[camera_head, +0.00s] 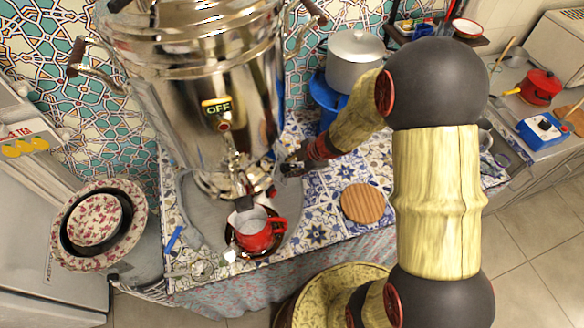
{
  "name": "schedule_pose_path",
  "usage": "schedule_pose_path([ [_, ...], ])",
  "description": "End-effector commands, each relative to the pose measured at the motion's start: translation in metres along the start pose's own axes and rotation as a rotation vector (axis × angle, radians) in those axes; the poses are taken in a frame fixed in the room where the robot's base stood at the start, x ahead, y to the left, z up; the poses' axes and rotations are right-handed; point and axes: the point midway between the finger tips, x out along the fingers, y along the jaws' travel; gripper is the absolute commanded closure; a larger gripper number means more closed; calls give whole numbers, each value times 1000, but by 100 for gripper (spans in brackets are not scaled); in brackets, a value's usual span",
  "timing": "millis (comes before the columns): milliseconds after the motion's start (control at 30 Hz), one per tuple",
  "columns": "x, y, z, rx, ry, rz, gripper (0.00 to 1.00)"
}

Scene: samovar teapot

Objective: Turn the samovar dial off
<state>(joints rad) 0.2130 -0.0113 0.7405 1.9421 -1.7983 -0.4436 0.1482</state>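The tall silver samovar (265,100) stands on the tiled counter. A label reading "OFF" (217,106) is on its front, with a small round reddish piece (224,127) just under it. The tap (238,168) hangs below that. A small red piece (271,191) shows low at the samovar's right side; I cannot tell for sure whether it is the dial. My gripper (290,166) is beside the samovar's lower right, close to its body and above that red piece. Its dark fingers are small here, so whether they are open or touching the samovar is unclear.
A red mug (256,238) stands on a dark saucer below the tap. A round wooden board (362,203) lies to the right. A lidded silver pot (354,62) is behind my arm. Patterned bowls (96,221) are at the left. Tiled counter around the board is free.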

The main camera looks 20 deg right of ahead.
Motion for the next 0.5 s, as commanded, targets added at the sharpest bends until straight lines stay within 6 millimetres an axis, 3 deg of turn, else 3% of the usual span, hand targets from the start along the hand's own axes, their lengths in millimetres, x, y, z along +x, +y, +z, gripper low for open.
schedule_pose_path([
  [267, 1, 0, 0, 0, -1, 0, 70],
  [500, 1, 0, 0, 1, -1, 0, 84],
])
